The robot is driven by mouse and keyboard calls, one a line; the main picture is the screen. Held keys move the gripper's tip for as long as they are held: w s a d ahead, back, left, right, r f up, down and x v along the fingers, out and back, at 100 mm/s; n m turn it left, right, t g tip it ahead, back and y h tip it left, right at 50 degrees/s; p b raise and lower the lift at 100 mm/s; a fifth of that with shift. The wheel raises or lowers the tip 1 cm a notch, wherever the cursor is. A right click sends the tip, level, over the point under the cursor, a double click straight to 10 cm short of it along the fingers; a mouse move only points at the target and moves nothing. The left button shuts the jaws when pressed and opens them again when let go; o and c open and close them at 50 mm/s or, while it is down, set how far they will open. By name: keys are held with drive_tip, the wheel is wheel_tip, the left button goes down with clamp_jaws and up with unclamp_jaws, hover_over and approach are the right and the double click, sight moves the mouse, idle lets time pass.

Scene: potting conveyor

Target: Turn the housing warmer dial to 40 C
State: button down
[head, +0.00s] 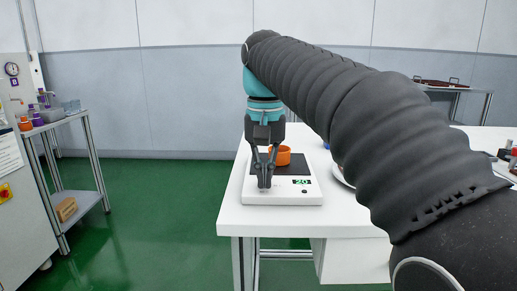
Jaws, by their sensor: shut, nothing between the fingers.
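The housing warmer (282,198) is a white box with a black top plate, standing near the front left edge of the white table. Its green display (301,182) seems to read 20. An orange ring-shaped housing (284,154) sits on the black plate. My gripper (264,186) points straight down, shut and empty, with its fingertips at the left front part of the warmer. A dial cannot be made out clearly; the fingers cover that part of the panel. Whether the fingertips touch the panel cannot be told. A small dark spot (305,191) shows below the display.
My dark sleeved arm crosses the right half and hides part of the table (340,218) and a white round dish (341,175). A shelf trolley (92,166) with bottles stands left. A tray (440,83) lies on a rear table. Green floor between is clear.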

drive_tip(key=shift+w+a+p, duration=0.15)
drive_tip(key=shift+a+p, duration=0.25)
drive_tip(key=shift+a, duration=0.15)
idle(0.5)
drive_tip(key=shift+s+a+r, duration=0.1)
drive_tip(key=shift+s+a, duration=0.05)
drive_tip(key=shift+s, duration=0.2)
drive_tip(key=shift+r, duration=2.95)
drive_tip(key=shift+w+d+f+b, duration=0.1)
drive_tip(key=shift+d+f+b, duration=0.35)
drive_tip(key=shift+f, duration=0.55)
drive_tip(key=shift+w+d+f+b, duration=0.1)
drive_tip(key=shift+d+f+b, duration=0.4)
drive_tip(key=shift+f, duration=0.55)
drive_tip(key=shift+w+d+f+b, duration=0.1)
drive_tip(key=shift+d+f+b, duration=0.2)
drive_tip(key=shift+f+b, duration=0.5)
drive_tip(key=shift+a+f+p, duration=0.1)
drive_tip(key=shift+p, duration=0.45)
drive_tip(key=shift+a+p, duration=0.6)
drive_tip(key=shift+p, duration=0.7)
